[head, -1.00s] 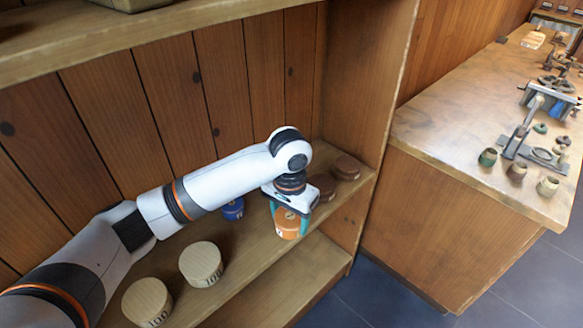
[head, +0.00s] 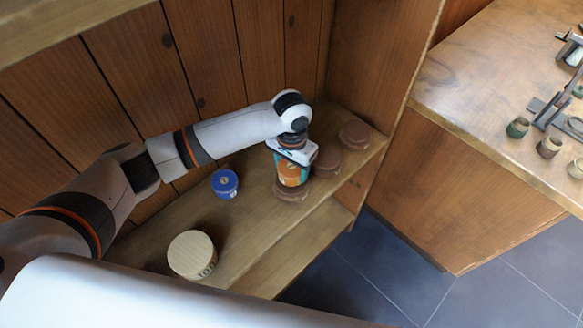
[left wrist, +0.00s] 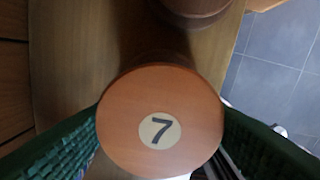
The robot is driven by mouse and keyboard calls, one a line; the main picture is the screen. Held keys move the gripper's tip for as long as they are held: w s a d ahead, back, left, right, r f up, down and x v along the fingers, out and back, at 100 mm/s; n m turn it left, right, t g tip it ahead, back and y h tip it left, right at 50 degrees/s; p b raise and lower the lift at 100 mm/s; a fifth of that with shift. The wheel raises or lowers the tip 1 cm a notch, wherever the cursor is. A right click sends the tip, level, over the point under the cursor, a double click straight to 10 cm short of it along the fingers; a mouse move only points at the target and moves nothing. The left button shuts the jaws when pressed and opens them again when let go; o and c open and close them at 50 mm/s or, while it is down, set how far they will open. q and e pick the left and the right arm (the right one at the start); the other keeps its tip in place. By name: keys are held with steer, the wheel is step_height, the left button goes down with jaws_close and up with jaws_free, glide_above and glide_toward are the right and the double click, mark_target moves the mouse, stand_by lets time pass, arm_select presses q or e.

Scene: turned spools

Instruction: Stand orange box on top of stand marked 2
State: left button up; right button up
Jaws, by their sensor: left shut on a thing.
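The orange box (head: 291,180) is a short round tub held upright in my left gripper (head: 291,170), whose teal fingers clasp its sides. Its round top with a dark 7 on a pale disc fills the middle of the left wrist view (left wrist: 185,105). The box is over the nearest of the brown turned stands (head: 292,195); I cannot tell whether it touches it. Two more brown stands, a middle one (head: 327,160) and a far one (head: 355,134), stand in a row behind. No number on any stand can be read. My right gripper is out of view.
A blue round box (head: 225,183) and a pale wooden round box marked 100 (head: 192,254) stand on the shelf (head: 245,225) to the left. The cabinet's side wall is at the right. A workbench (head: 500,90) with tools and small pots stands beyond it.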

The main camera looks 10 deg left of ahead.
mark_target(291, 166)
arm_select(q)
steer(key=shift+s+f, duration=0.1)
steer(key=shift+f, duration=0.7)
steer(key=shift+f, duration=0.15)
steer(key=o, duration=1)
step_height(291, 166, up, 12)
steer(key=shift+r+b, duration=0.2)
steer(key=shift+b, duration=0.5)
steer(key=shift+f, duration=0.1)
